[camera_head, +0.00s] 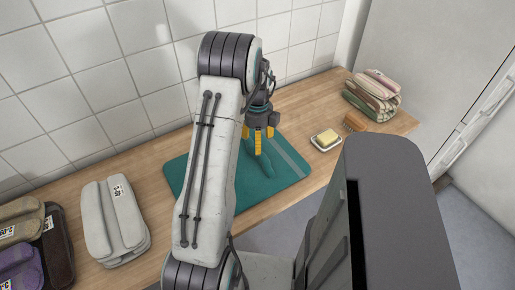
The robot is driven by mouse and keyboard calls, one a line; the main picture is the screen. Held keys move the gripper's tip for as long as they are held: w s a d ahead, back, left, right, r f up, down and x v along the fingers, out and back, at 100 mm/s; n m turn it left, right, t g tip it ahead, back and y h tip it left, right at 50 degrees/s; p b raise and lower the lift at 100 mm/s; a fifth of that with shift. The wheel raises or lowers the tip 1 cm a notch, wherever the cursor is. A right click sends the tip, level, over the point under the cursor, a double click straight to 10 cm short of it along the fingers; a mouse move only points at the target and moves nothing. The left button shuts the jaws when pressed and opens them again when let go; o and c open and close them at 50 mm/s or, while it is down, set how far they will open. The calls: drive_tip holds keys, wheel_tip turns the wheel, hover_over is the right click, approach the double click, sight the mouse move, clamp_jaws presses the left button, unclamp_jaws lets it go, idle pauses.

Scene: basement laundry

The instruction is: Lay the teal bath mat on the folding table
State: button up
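The teal bath mat (282,183) lies spread on a wooden tabletop (285,104) along the tiled wall. It has a paler stripe near its right end, and my arm hides part of its middle and left. My gripper (258,148) points down over the mat's upper middle, with yellow-marked fingers. A darker teal patch shows just below the fingertips; I cannot tell whether it is a raised fold or a shadow. Whether the fingers touch or grip the mat is not clear.
A soap dish with yellow soap (327,138) and a brown brush (355,122) sit right of the mat, before folded towels (373,95). Grey folded textiles (112,220) lie left. Brown (20,225) and purple (20,268) bundles are at far left.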

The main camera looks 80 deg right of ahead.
drive_tip(key=shift+r, duration=2)
drive_tip(key=w+a+r+n+h, duration=0.1)
drive_tip(key=w+a+r+n, duration=0.5)
drive_tip(key=w+a+n, duration=0.5)
drive_tip(key=w+a+r+n, duration=0.65)
drive_tip(key=w+n, duration=0.25)
drive_tip(key=w, duration=0.4)
drive_tip(key=w+a+r+n+t, duration=0.2)
drive_tip(key=w+a+n, duration=0.1)
drive_tip(key=a+n, duration=0.95)
drive_tip(key=s+a+n, duration=0.3)
drive_tip(key=a+n, duration=0.4)
drive_tip(key=s+a+n+t+y, duration=0.1)
drive_tip(key=s+a+n, duration=0.2)
drive_tip(key=a+n, duration=0.3)
drive_tip(key=shift+s+a+n, duration=0.3)
drive_tip(key=shift+a+n, duration=0.05)
drive_tip(key=shift+a, duration=0.95)
